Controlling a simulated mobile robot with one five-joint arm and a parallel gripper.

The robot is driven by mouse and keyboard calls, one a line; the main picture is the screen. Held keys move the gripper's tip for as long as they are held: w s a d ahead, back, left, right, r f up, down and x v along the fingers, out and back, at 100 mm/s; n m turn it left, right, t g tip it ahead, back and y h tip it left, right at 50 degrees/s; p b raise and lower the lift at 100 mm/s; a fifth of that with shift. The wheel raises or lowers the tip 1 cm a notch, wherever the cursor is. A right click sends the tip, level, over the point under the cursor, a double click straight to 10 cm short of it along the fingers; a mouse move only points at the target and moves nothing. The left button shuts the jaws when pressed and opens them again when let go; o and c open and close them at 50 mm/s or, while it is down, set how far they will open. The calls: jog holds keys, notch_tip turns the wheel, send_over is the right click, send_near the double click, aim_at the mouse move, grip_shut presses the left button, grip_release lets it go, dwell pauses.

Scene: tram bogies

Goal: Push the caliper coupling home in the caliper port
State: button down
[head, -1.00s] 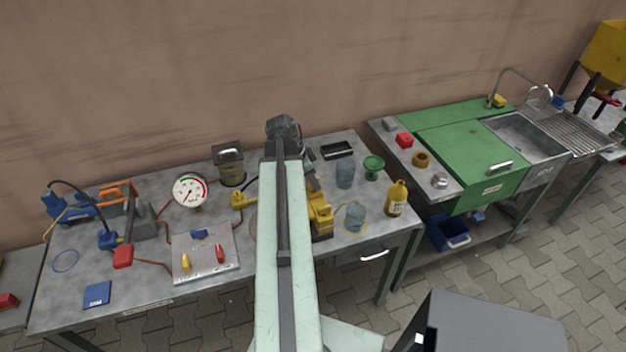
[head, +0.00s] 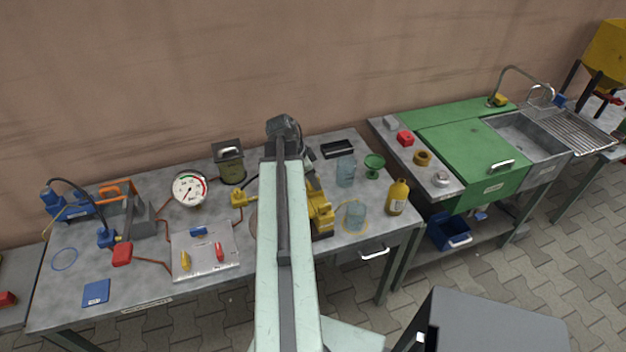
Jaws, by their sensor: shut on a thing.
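A yellow caliper (head: 320,212) stands on the grey workbench (head: 345,253), just right of my arm, which covers its left part. A yellow fitting (head: 239,198) shows left of my arm; I cannot tell whether it belongs to the caliper. My arm runs up the middle of the picture to a dark joint at its far end, over the back of the bench. My gripper is hidden behind the arm. I cannot make out the caliper coupling or the caliper port.
A round gauge (head: 190,188), a metal plate with coloured handles (head: 203,262) and a dark green canister (head: 230,166) stand left. Glass jars (head: 355,215), a green cup (head: 374,166) and a yellow bottle (head: 397,197) stand right.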

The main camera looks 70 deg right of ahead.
jog(key=shift+f, duration=0.15)
jog(key=c, duration=0.9)
grip_release()
jog(key=p+v, duration=0.7)
jog(key=v, duration=0.1)
